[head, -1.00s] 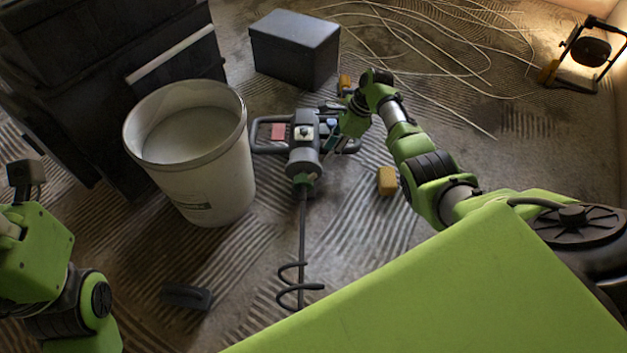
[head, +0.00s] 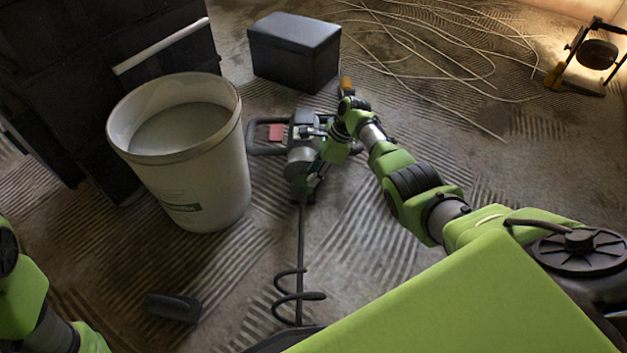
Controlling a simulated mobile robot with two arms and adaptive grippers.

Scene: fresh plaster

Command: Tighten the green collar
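A grey mixer drill (head: 301,153) with looped side handles lies on the floor. Its long shaft (head: 301,240) ends in a dark spiral paddle (head: 298,296).
A white bucket (head: 196,180) of pale mix stands just left of the drill. A dark box (head: 295,52) stands behind it. A black block (head: 172,307) lies in front. Loose pale cables (head: 440,70) and a work lamp (head: 590,57) are at the back right.

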